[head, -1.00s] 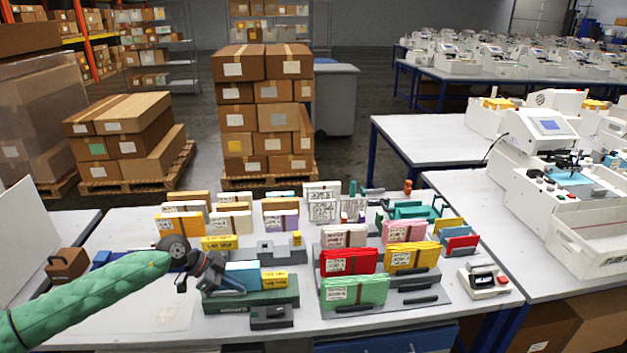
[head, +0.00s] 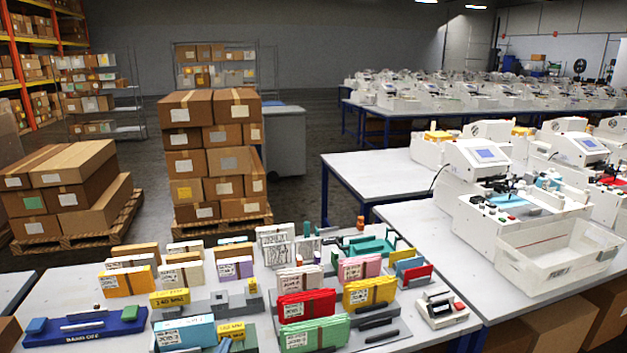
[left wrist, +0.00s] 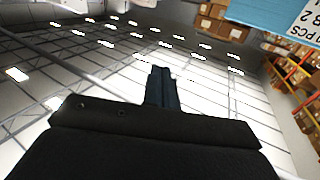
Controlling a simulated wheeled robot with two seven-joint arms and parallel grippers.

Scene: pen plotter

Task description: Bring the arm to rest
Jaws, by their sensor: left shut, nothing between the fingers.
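My left gripper (left wrist: 161,72) shows in the left wrist view with its dark fingers together and nothing between them. Behind the fingers are ceiling panels with rows of bright lamps. In the head view my left arm is out of sight, except perhaps a small dark piece at the bottom edge that I cannot make out. A light blue pack (head: 184,333) lies at the front of the table in the head view. A blue labelled surface fills the upper right corner of the left wrist view. My right gripper is in neither view.
The white table (head: 60,290) holds several coloured packs in holders and a dark blue tray (head: 110,330) at the left. A white plotter machine (head: 500,185) stands on the right table. Stacked cartons (head: 205,150) stand on a pallet behind. The table's left rear part is clear.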

